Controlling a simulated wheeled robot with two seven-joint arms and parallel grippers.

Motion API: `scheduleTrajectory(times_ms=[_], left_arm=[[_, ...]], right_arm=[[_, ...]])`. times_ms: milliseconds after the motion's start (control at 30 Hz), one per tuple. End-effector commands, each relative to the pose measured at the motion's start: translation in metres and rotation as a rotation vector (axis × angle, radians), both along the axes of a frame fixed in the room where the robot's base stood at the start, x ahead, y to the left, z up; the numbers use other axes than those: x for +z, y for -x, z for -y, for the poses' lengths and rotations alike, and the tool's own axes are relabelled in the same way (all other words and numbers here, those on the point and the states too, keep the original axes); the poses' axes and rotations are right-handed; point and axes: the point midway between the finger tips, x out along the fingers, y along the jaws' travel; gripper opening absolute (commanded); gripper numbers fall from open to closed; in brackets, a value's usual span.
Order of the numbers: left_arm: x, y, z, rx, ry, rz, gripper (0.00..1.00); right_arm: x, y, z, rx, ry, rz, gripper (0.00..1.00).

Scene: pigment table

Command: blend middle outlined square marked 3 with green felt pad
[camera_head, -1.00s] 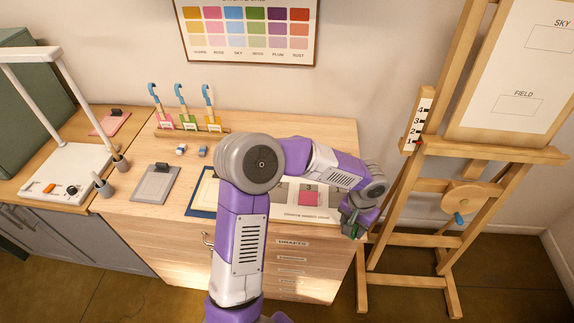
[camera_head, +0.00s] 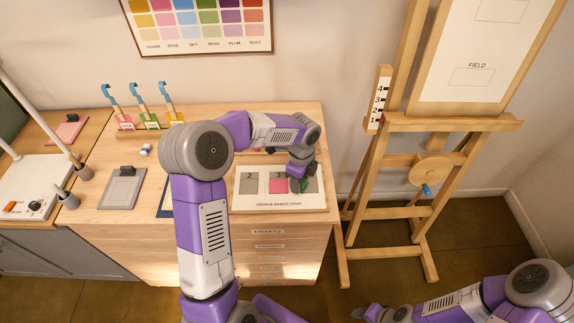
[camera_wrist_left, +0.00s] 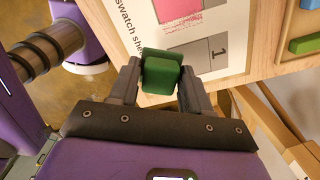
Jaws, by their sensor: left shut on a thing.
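The swatch sheet (camera_head: 272,202) lies on the right part of the table. Its middle outlined square marked 3 (camera_head: 277,186) is pink, between grey square 2 (camera_head: 251,184) and a grey square partly behind my gripper. My left gripper (camera_head: 300,178) is shut on the green felt pad (camera_head: 304,185), over the right side of the sheet. In the left wrist view the pad (camera_wrist_left: 162,76) sits between the fingers, near grey square 1 (camera_wrist_left: 204,52) and the pink square (camera_wrist_left: 177,8). Whether the pad touches the sheet is unclear. My right gripper (camera_head: 366,313) is at the bottom edge, its jaws unclear.
Several blue-handled tools stand in a rack (camera_head: 145,127) at the back left. A grey clipboard-like plate (camera_head: 122,188) lies at the left. A wooden easel (camera_head: 450,123) stands right of the table. A blue block (camera_wrist_left: 305,43) shows in the left wrist view.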

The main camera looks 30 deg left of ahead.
Motion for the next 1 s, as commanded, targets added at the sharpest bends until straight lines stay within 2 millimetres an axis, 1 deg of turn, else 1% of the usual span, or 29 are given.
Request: scheduleTrajectory(times_ms=[100,300,400,500,600,700,867,1000], left_arm=[[0.004,-0.004,-0.012,-0.223,0.002,0.002,0.23],[0.009,-0.010,-0.031,-0.610,0.002,0.004,0.23],[0.011,-0.012,-0.039,-0.778,0.002,0.005,0.23],[0.013,-0.013,-0.045,-0.909,0.001,0.006,0.23],[0.014,-0.014,-0.049,-1.000,0.002,0.007,0.23],[0.014,-0.015,-0.052,-1.049,0.001,0.008,0.23],[0.009,-0.015,-0.053,-1.068,0.002,0.008,0.23],[-0.002,-0.015,-0.052,-1.067,0.002,0.007,0.23]], right_arm=[[0.003,0.000,0.000,0.000,0.000,0.000,0.43],[0.007,0.000,0.000,0.000,0.000,0.000,0.43],[0.008,0.000,0.000,0.000,0.000,0.000,0.43],[0.009,0.000,0.000,0.000,0.000,0.000,0.43],[0.010,0.000,0.000,0.000,0.000,0.000,0.43],[0.010,0.000,0.000,0.000,0.000,0.000,0.43],[0.004,0.000,0.000,0.000,0.000,0.000,0.43],[-0.006,0.000,0.000,0.000,0.000,0.000,0.43]])
